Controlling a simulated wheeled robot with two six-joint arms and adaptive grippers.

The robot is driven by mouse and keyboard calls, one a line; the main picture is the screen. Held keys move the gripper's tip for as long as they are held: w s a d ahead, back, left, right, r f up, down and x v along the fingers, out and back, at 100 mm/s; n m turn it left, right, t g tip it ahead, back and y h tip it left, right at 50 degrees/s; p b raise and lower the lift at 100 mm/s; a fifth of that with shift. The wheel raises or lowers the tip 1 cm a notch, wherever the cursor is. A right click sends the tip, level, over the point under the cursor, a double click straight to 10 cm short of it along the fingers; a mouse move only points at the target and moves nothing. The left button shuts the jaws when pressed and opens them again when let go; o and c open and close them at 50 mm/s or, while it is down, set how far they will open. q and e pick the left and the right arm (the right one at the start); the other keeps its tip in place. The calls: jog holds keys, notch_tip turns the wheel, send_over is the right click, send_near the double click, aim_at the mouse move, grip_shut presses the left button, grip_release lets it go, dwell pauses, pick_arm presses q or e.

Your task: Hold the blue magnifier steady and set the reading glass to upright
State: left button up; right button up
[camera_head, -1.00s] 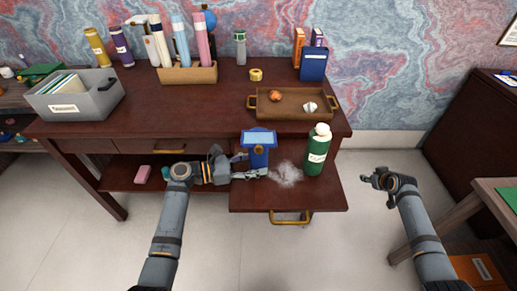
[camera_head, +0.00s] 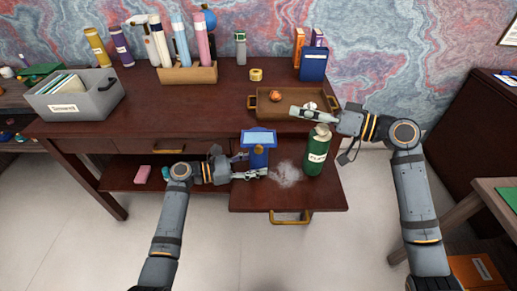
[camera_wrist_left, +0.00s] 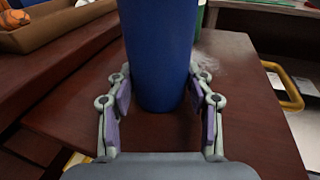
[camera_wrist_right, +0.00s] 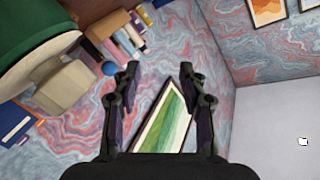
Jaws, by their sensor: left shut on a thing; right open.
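The blue magnifier (camera_head: 258,158), with a pale blue rectangular top, stands upright on the pulled-out shelf. My left gripper (camera_head: 250,167) is shut on its lower body; the blue body (camera_wrist_left: 160,50) fills the space between the fingers in the left wrist view. I cannot make out a separate reading glass. My right gripper (camera_head: 294,111) is raised just behind and above the green bottle, in front of the tray. In the right wrist view its fingers (camera_wrist_right: 160,85) are apart with nothing held between them.
A green bottle (camera_head: 316,158) with a pale cap stands right of the magnifier, beside a white powdery patch (camera_head: 287,174). A brown tray (camera_head: 262,97) with small items sits on the desk behind. The shelf's front right (camera_head: 325,195) is clear.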

jog(key=s+a+f+m+g+y, duration=0.2)
jog(key=s+f+m, duration=0.1)
jog(key=s+m, duration=0.15)
jog(key=m+g+y, duration=0.1)
jog(key=m+y, duration=0.2)
jog(key=m, duration=0.3)
send_near(259, 153)
jog(key=x, duration=1)
jog(key=shift+w+a+r, duration=0.1)
jog(key=shift+w+r, duration=0.15)
grip_shut()
